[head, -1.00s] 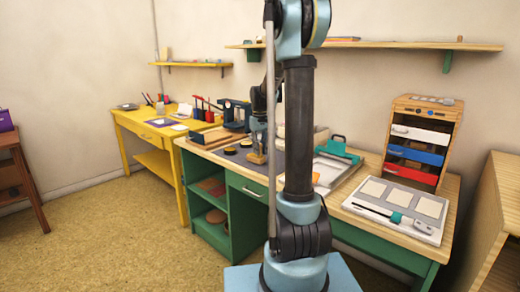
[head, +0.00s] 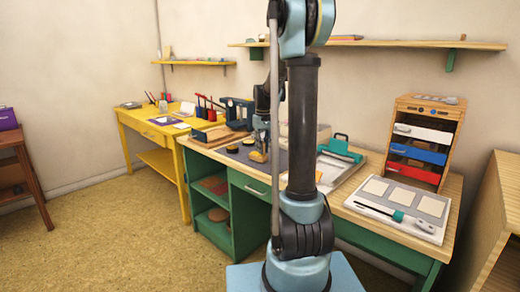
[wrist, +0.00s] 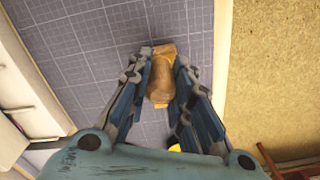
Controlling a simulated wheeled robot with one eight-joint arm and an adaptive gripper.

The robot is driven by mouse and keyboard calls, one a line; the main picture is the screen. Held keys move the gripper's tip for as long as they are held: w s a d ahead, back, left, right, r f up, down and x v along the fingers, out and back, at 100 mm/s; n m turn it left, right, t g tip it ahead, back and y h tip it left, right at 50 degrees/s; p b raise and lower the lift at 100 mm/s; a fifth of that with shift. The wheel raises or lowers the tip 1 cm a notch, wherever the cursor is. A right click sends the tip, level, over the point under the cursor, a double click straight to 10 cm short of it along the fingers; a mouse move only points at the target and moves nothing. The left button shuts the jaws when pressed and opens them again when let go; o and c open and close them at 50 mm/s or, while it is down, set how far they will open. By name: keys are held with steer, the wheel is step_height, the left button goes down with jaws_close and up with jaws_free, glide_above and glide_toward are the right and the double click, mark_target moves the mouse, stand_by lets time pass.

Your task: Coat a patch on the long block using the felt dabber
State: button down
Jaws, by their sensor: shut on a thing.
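My gripper (wrist: 162,88) is shut on a wood-brown piece with a rounded top (wrist: 161,78), which looks like the felt dabber. In the head view my gripper (head: 261,145) is small and partly behind my own arm, over the green bench. A yellow-orange surface shows just below the held piece; I cannot tell whether it is part of it or whether they touch. A brown wooden block (head: 211,133) lies at the bench's left end and may be the long block. Dark round inkpads (head: 232,149) sit on the bench near my gripper.
A grey gridded mat (wrist: 95,55) lies under my gripper. To the right stand a teal-clipped board (head: 340,150), a drawer unit (head: 425,105) and a grey tray with pale squares (head: 385,208). A yellow desk (head: 140,128) is at left.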

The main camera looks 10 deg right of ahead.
steer(key=shift+s+d+f, duration=0.15)
steer(key=shift+s+d, duration=0.45)
steer(key=shift+s+d+r, duration=0.1)
steer(key=shift+r, duration=0.95)
step_height(320, 180, up, 6)
